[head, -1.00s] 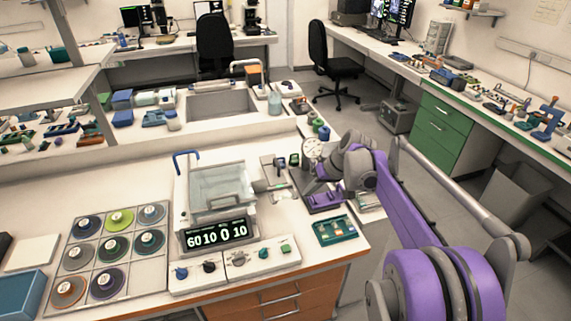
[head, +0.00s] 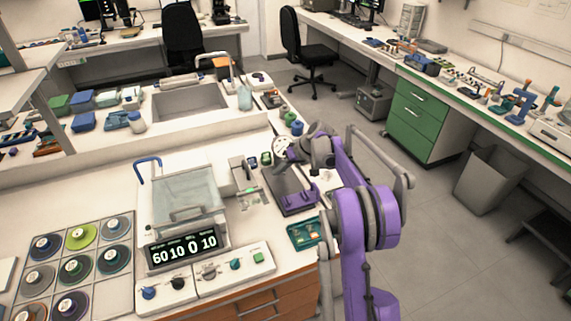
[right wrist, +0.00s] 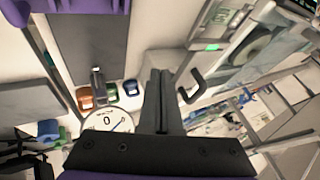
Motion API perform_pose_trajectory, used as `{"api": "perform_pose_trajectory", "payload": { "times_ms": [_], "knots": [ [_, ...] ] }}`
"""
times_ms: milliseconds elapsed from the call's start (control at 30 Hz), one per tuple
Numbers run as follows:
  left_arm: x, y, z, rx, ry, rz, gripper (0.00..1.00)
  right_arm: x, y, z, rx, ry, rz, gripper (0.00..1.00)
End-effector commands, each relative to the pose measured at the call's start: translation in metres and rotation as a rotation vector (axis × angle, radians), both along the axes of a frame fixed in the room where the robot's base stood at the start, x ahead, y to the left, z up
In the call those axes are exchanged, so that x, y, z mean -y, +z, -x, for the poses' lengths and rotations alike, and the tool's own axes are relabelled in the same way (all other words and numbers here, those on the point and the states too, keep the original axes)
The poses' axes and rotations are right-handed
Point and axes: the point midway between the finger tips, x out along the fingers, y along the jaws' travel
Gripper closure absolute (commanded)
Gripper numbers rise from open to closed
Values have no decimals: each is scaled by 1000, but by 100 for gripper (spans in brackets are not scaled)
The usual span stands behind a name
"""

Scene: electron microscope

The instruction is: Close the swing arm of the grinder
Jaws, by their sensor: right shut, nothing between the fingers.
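The grinder (head: 185,210) is a pale box with a clear cover, a lit number display and a blue bent handle (head: 148,164) at its back left. A grey arm-like part (head: 241,174) with a small green light stands at its right side; I take it for the swing arm, and cannot tell its exact position. My right gripper (head: 287,160) is to the right of the grinder, partly hidden by its wrist. In the right wrist view its fingers (right wrist: 163,74) are shut and empty, apart from a dark hooked handle (right wrist: 192,88). My left gripper is out of view.
A dial gauge (right wrist: 107,122) is close to my right gripper. A dark stand plate with a purple part (head: 298,199) and a green tray (head: 306,233) lie by the bench's right edge. Open floor lies to the right.

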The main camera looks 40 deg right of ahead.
Motion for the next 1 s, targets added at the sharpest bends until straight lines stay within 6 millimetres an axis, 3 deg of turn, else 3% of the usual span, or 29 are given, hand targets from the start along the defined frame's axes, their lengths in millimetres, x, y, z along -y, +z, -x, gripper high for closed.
{"api": "perform_pose_trajectory", "payload": {
  "times_ms": [133,400,1000],
  "knots": [
    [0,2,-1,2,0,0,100,-12,-25,-15,1,2,0,100],
    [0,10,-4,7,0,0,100,-45,-22,-23,1,2,1,100],
    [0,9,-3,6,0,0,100,-51,-23,-23,0,-8,1,100]
  ]
}}
